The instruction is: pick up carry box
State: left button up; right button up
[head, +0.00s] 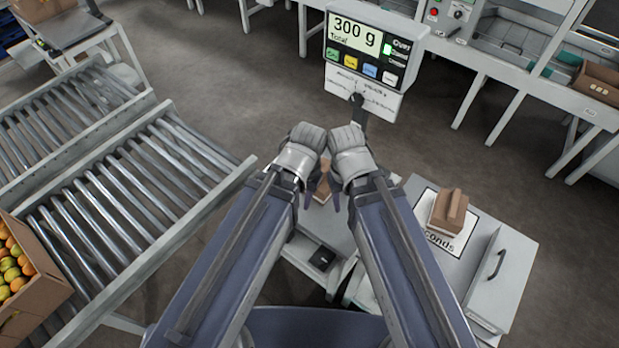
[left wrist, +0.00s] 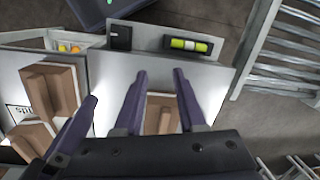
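A small brown cardboard carry box (head: 322,186) stands on the pale bench top under my two grippers in the head view, mostly hidden by them. In the left wrist view the carry box (left wrist: 157,101) shows behind and between my two purple left fingers, with its raised handle upright. My left gripper (left wrist: 158,75) is open, its fingers apart with a gap to the handle. My right gripper (head: 345,195) is close beside the left one over the box; its fingers are mostly hidden. Another carry box (head: 448,211) stands on a label ending in "conds" to the right.
A scale display (head: 361,45) reading 300 g stands just beyond my grippers. A grey handled unit (head: 497,275) is at right. Open floor lies beyond.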

aim_at(323, 195)
jog(key=k+j+z, duration=0.1)
jog(key=j+z, duration=0.25)
jog(key=k+j+z, duration=0.15)
jog(key=z, duration=0.2)
jog(key=k+j+z, duration=0.15)
jog(key=j+z, duration=0.2)
